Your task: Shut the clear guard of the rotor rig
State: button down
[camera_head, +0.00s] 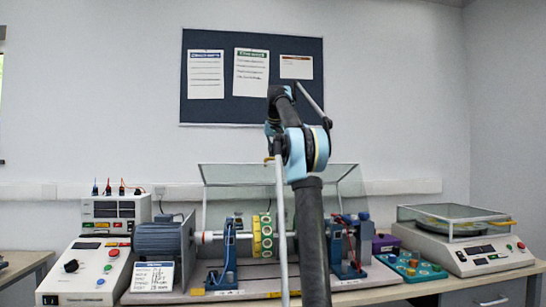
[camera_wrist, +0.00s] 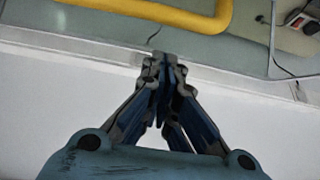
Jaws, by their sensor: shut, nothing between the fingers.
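The rotor rig has a grey motor (camera_head: 163,240), a shaft and a yellow-rimmed rotor (camera_head: 262,237) on a long base. Its clear guard (camera_head: 228,176) stands raised at the back, tilted open above the rotor. In the wrist view a yellow handle (camera_wrist: 150,14) crosses the top, beside the guard's pale edge (camera_wrist: 70,47). My gripper (camera_wrist: 163,62) is shut and empty, its tips close to that edge and below the handle. I cannot tell whether they touch. In the head view my arm hides the gripper and part of the rig.
A scale-like device (camera_head: 470,258) with a clear cover (camera_head: 450,214) stands at the right. A control box (camera_head: 88,270) with buttons is at the left. A teal tray (camera_head: 412,266) of small parts and a white card (camera_head: 152,277) are near the rig. A notice board hangs behind.

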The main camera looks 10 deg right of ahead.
jog(key=shift+s+f, duration=0.25)
jog(key=shift+s, duration=0.9)
jog(key=shift+d, duration=0.1)
